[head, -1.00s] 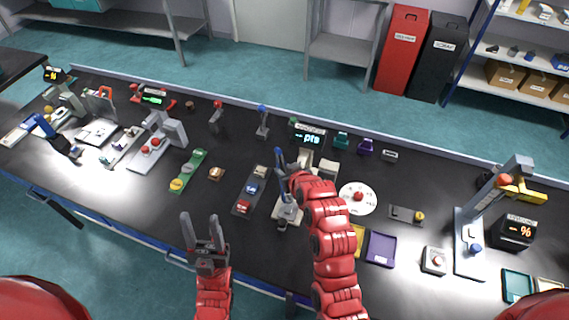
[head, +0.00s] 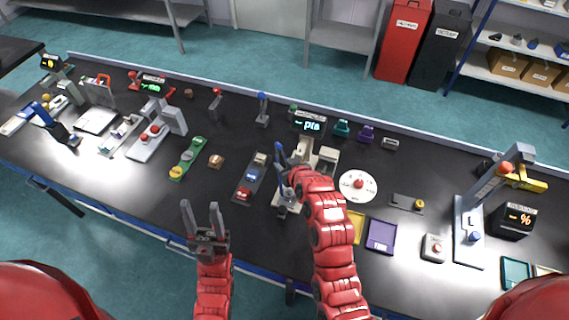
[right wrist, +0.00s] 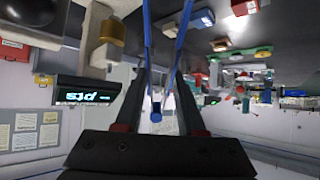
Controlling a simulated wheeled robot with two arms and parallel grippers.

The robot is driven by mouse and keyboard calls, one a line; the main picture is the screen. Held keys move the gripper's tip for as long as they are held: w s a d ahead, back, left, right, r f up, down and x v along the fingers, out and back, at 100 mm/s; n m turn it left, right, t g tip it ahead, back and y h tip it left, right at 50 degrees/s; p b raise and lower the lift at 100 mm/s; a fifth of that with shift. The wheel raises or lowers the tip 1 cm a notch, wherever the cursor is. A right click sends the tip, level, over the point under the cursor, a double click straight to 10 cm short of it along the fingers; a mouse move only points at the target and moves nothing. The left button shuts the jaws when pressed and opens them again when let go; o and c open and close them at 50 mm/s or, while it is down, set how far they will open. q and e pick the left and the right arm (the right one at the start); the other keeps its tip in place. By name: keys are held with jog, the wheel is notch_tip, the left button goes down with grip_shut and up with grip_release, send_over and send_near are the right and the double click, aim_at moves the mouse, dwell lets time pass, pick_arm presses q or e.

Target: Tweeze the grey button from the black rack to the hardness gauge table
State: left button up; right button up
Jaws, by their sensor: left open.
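The black rack (head: 248,184) lies left of the hardness gauge (head: 326,158). A pale grey piece (head: 260,159) is at its far end, with blue (head: 253,171) and red (head: 243,194) pieces nearer. My right gripper (head: 292,178) is beside the gauge, with the blue tweezers (right wrist: 148,35) between its fingers (right wrist: 162,85). The tweezers also show in the head view (head: 280,152). Their tips are outside the wrist view. A small dark-grey thing (head: 282,212) is below the gripper; I cannot tell whether the tips hold it. My left gripper (head: 202,218) is open and empty.
A white disc (head: 358,186) with a red knob is right of my right arm. A purple tray (head: 381,236) and a yellow tray (head: 357,226) are near the front edge. A green rack (head: 187,158) stands left of the black rack. Bare bench lies between my left gripper and the racks.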

dwell(0.3)
notch_tip(320, 180, up, 10)
jog(key=p, duration=0.1)
dwell(0.4)
